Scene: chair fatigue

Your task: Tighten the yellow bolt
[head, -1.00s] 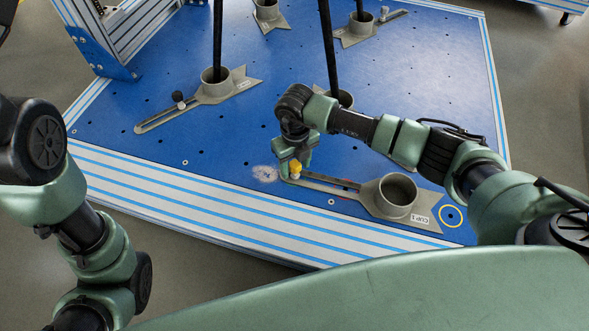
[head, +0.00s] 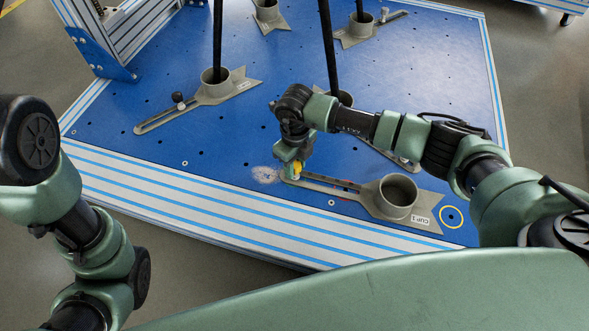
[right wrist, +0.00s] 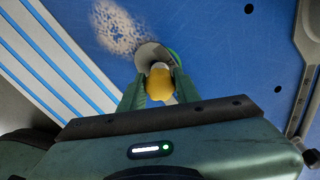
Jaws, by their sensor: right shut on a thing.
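The yellow bolt (head: 297,168) sits at the left end of the slotted grey bracket, whose cup (head: 398,196) is marked "CUP 1". My right gripper (head: 293,166) reaches down to the bolt from above. In the right wrist view the yellow bolt head (right wrist: 159,83) is between the two green fingers (right wrist: 158,88), which are shut on it. The fingers partly hide the bolt and the bracket end. My left arm is at the left edge of the head view, and its gripper is out of the picture.
The blue plate (head: 225,150) has small holes, a worn pale patch (head: 265,175) left of the bolt and a yellow ring (head: 451,216) at right. Other grey cup brackets (head: 215,88) stand farther back with black poles in them. A metal frame (head: 118,35) stands at back left.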

